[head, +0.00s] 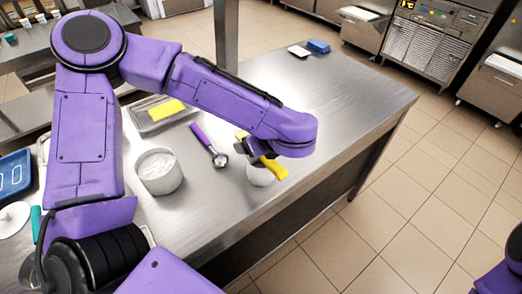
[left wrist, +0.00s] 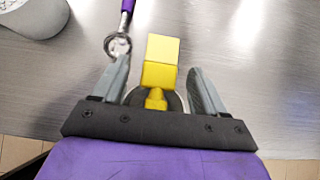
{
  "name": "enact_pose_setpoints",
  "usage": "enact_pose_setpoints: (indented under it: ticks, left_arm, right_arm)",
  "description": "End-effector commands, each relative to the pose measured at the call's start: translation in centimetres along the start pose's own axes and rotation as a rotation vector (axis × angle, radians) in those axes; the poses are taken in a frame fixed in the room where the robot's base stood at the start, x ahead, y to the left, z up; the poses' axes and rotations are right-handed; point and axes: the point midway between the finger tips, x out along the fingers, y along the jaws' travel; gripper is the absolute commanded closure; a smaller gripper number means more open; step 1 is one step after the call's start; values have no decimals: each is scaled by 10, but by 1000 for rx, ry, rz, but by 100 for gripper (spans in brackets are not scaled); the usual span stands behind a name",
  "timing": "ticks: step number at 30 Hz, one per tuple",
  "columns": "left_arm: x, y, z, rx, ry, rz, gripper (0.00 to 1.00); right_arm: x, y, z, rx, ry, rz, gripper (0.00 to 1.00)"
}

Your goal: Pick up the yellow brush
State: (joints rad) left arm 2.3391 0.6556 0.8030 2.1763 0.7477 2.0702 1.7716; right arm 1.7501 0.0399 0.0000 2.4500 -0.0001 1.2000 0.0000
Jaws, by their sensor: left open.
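The yellow brush (head: 273,168) is at the front right part of the steel table, by a white cup (head: 260,177), partly hidden by my left arm. In the left wrist view the brush (left wrist: 161,62) lies between the two fingers, with a gap on each side. A round rim shows behind its lower end, so it seems to stand in the cup. My left gripper (left wrist: 160,88) is open around the brush; it is mostly hidden under my wrist in the head view (head: 250,152). My right gripper is out of view.
A purple-handled scoop (head: 203,137) lies left of the brush, and a white tub (head: 158,171) stands further left. A tray (head: 150,122) holds a yellow block (head: 166,110). A blue block (head: 318,46) is at the far end. The table's (head: 345,110) right part is clear.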

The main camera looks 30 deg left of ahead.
Motion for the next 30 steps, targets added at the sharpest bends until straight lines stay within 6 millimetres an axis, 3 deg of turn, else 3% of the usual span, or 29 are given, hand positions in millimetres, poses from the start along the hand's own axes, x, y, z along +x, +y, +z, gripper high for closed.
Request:
enact_pose_setpoints:
  ticks: [1, 6, 7, 17, 22, 30]
  left_arm:
    - [0, 0, 0, 0, 0, 0, 28]
    - [0, 0, 0, 0, 0, 0, 83]
    - [0, 0, 0, 0, 0, 0, 88]
    - [-2, 0, 2, -1, -1, -1, 88]
    - [-17, -1, 17, -7, -3, -6, 88]
    - [-109, -1, 21, 0, -6, -6, 88]
  right_arm:
    - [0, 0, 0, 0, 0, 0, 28]
    - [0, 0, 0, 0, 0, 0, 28]
    - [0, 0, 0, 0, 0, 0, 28]
    - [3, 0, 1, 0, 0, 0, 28]
    - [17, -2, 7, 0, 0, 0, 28]
    - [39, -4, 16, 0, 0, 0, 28]
